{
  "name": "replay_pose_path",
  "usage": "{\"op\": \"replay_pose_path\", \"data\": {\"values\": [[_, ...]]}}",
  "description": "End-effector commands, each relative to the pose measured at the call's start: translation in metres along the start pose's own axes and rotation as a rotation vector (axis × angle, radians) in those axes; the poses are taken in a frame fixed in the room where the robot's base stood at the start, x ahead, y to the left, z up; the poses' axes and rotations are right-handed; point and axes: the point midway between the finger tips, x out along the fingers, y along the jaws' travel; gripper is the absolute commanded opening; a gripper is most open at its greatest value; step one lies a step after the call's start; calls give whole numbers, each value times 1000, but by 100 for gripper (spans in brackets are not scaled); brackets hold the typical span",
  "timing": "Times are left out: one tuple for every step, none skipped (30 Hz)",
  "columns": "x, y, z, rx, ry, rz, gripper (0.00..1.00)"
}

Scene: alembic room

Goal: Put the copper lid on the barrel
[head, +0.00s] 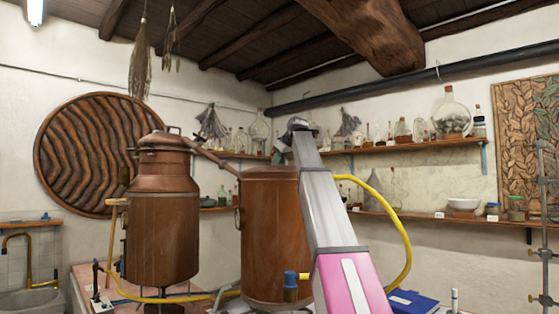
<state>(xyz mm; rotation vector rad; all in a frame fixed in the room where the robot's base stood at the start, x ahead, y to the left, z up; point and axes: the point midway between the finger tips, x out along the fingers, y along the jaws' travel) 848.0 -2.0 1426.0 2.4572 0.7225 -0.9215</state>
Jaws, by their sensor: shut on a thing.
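A tall copper barrel (268,240) stands in the middle of the head view. My own arm crosses its right side and hides part of it. To its left stands a copper still pot (162,235) with a domed top and a small handle. A copper pipe (212,158) runs from that top towards the barrel's upper left edge. I cannot make out a separate copper lid. My gripper does not show; only a grey and pink arm link with a dark joint at its upper end is visible.
A yellow hose (405,245) loops right of the barrel. A blue box (412,302) lies at the lower right. Wall shelves (420,149) hold glass bottles. A metal stand (543,215) is at the right edge, a sink (30,300) at the lower left.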

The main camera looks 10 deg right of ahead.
Motion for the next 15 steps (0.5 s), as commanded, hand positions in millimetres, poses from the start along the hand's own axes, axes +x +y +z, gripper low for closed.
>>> {"op": "replay_pose_path", "data": {"values": [[0, 0, 0, 0, 1, 0, 0], [0, 0, 0, 0, 1, 0, 23], [0, 0, 0, 0, 1, 0, 36], [0, 0, 0, 0, 1, 0, 43], [0, 0, 0, 0, 1, 0, 43], [0, 0, 0, 0, 1, 0, 43], [0, 0, 0, 0, 0, 0, 43], [0, 0, 0, 0, 0, 0, 43], [0, 0, 0, 0, 0, 0, 43], [0, 0, 0, 0, 0, 0, 43], [0, 0, 1, 0, -2, -1, 43], [0, 0, 1, 0, -2, -1, 43], [-1, 0, 1, 0, -2, -1, 43], [-2, 0, 1, 0, -1, -1, 43], [-5, 0, 1, 0, -1, 0, 43]]}}
